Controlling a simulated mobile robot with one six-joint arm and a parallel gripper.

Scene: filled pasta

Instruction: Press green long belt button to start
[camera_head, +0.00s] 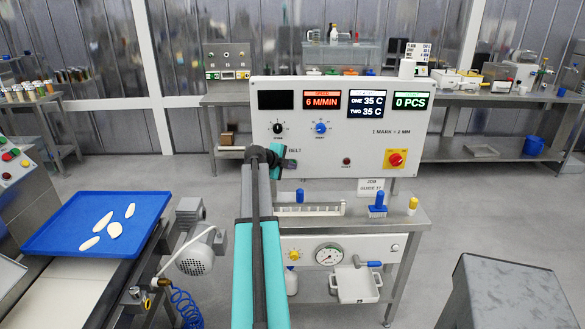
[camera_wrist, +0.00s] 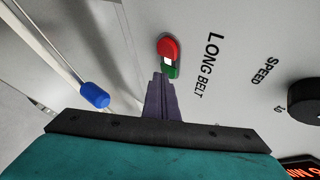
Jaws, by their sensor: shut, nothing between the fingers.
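The white control panel (camera_head: 345,155) stands ahead, with my arm in front of its lower left. In the wrist view, a red button (camera_wrist: 168,47) and a green button (camera_wrist: 172,72) sit together beside the words LONG BELT. My gripper (camera_wrist: 160,76) is shut and empty, its tips right at the green button and partly covering it. I cannot tell whether they touch or press it. In the head view my gripper (camera_head: 289,164) is at the panel's lower left and hides both long belt buttons.
The panel has a black knob (camera_head: 278,128), a blue knob (camera_head: 320,128) and a red-on-yellow switch (camera_head: 396,159). Its display reads 6 M/MIN (camera_head: 321,100). A blue tray (camera_head: 60,238) with several pale dough pieces is at the left. A grey box (camera_head: 510,295) stands at the lower right.

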